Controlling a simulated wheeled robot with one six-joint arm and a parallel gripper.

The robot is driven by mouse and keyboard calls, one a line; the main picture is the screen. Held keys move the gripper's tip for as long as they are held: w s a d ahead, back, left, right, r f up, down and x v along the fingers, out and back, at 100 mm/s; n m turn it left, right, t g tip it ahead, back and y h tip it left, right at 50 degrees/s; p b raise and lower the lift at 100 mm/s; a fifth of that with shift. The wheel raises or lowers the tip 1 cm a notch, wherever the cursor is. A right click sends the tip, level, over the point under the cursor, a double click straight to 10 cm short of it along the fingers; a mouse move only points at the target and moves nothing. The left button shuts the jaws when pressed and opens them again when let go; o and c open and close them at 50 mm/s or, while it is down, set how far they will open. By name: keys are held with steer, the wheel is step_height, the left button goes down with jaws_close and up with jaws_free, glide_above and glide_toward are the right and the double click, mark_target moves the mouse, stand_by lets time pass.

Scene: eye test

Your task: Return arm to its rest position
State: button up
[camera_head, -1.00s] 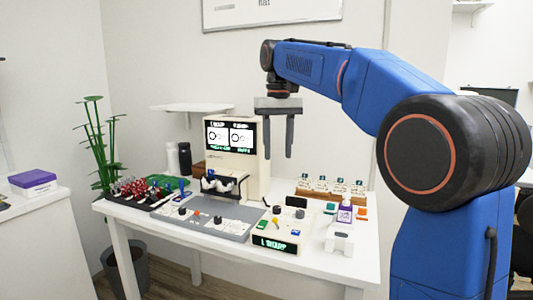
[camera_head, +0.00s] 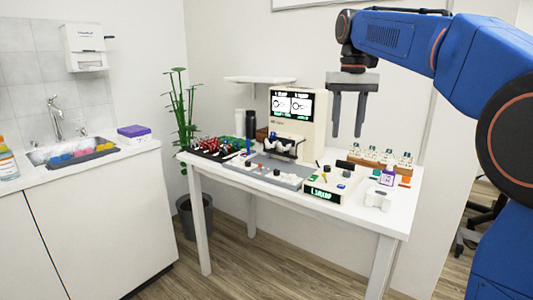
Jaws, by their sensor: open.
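My blue arm (camera_head: 400,40) reaches in from the right side of the head view. My gripper (camera_head: 348,130) hangs at its end with the fingers pointing down. Its two dark grey fingers are apart with nothing between them. It is above the back right part of the white table (camera_head: 352,212), in front of the wall and to the right of the eye test machine (camera_head: 297,108). The machine's screen shows two round symbols.
On the table are a rack of bottles (camera_head: 380,160), a control box with a green display (camera_head: 326,190), a small purple-labelled bottle (camera_head: 388,177) and a grey panel (camera_head: 268,172). A plant (camera_head: 182,105) and a sink counter (camera_head: 88,200) stand left. Floor is open in front.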

steer(key=s+d+f+t, duration=0.2)
steer(key=s+d+f, duration=0.1)
steer(key=s+f, duration=1.1)
steer(key=s+d+f+t, duration=0.2)
steer(key=s+d+f, duration=0.1)
steer(key=s+f, duration=1.2)
steer(key=s, duration=0.4)
steer(key=shift+d+f+t, duration=0.3)
steer(key=shift+d, duration=0.1)
stand_by(2.1)
